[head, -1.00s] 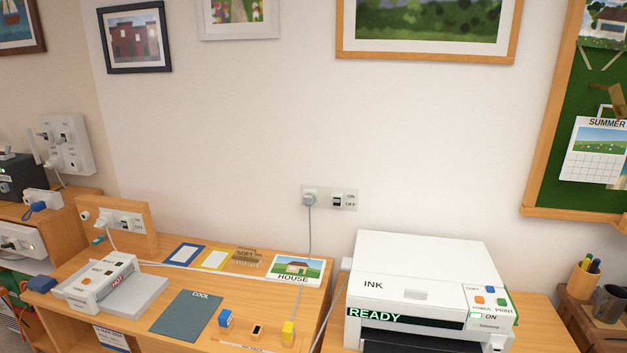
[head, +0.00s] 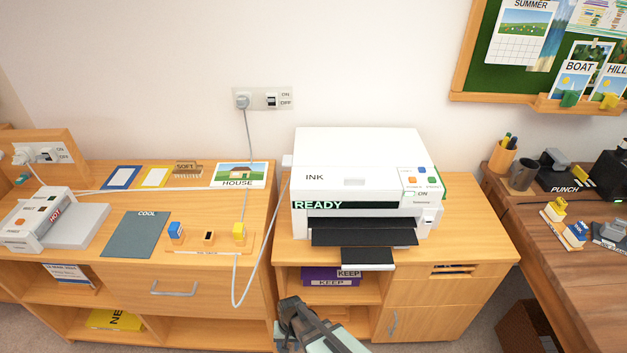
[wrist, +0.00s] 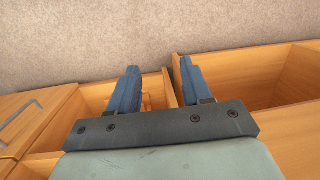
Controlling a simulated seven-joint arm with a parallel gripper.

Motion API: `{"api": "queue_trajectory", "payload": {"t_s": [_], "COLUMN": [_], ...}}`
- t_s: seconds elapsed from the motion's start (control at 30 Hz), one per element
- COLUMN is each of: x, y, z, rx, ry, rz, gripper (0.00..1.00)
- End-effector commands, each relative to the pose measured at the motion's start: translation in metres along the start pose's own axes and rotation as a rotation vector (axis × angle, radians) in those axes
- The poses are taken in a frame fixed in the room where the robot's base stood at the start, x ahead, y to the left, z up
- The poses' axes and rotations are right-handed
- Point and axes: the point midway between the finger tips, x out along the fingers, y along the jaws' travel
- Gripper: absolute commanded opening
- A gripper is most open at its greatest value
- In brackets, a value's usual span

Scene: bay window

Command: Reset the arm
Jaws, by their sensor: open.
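My gripper (head: 290,310) shows at the bottom middle of the head view, in front of the cabinet under the printer and below the tabletop level. In the wrist view my gripper (wrist: 160,85) has its two blue fingers apart with nothing between them. It points down at the open shelf fronts and the carpet. It touches nothing that I can see.
The printer (head: 360,175) reads READY, its black tray out toward the front. A white cable (head: 236,280) hangs in a loop over the desk's front edge. The left desk (head: 200,205) holds a laminator-like machine (head: 45,220) and small stamps. A brown desk (head: 570,260) stands right.

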Motion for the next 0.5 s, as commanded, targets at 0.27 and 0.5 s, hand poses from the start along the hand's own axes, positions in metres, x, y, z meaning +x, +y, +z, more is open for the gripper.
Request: {"api": "queue_trajectory", "payload": {"t_s": [0.27, 0.5], "x": [0.011, 0.015], "y": [0.110, 0.181], "z": [0.053, 0.114], "rx": [0.038, 0.066], "ry": [-0.138, -0.271], "rz": [0.071, 0.097], "gripper": [0.49, 0.49]}}
